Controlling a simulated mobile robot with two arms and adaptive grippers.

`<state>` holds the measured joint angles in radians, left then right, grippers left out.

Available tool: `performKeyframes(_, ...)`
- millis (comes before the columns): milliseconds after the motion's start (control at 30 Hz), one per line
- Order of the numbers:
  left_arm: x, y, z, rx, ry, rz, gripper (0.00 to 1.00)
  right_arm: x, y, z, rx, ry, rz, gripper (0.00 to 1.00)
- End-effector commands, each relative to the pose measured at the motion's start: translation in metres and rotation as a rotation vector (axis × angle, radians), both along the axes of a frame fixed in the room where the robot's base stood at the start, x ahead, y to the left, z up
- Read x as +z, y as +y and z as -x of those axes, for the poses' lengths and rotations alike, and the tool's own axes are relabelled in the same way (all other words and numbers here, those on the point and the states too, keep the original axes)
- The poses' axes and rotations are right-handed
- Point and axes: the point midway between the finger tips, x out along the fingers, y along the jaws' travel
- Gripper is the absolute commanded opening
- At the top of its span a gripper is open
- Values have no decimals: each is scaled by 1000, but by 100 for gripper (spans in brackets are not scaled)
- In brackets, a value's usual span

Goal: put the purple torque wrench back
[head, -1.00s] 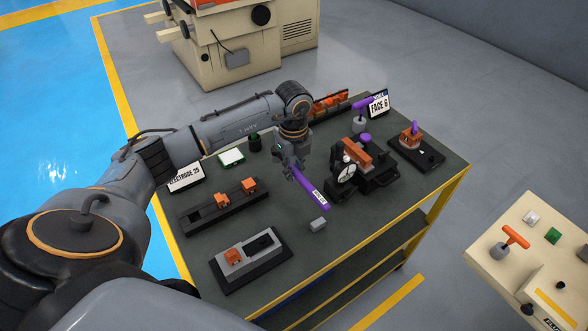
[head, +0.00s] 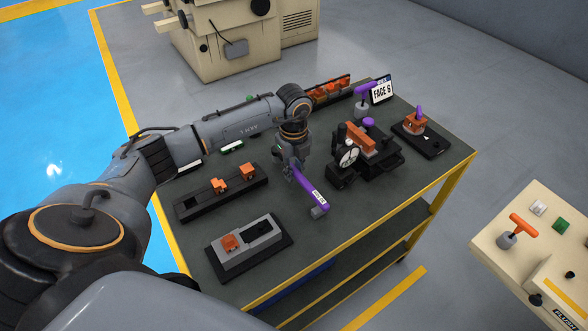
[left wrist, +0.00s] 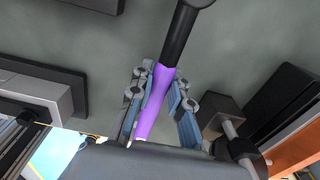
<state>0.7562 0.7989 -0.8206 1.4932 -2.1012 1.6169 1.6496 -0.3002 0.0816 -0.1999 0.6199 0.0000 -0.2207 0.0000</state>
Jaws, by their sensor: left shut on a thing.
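The purple torque wrench (head: 310,188) is held in my left gripper (head: 289,170) above the dark green table top. My right gripper is not in view.
A dial-gauge fixture (head: 372,160) stands right of the wrench. An electrode rail (head: 190,207) and a grey block on a black base (head: 262,238) lie left and in front. A purple T-handle (head: 366,89) and the FACE 6 sign (head: 382,92) stand behind.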

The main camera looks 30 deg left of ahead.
Motion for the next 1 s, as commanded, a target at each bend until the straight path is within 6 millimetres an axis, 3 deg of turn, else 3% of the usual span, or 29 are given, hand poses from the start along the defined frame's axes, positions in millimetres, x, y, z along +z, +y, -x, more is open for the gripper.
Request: performKeyframes(1000, -9, 0, 0, 0, -2, 1, 0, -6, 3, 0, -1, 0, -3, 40)
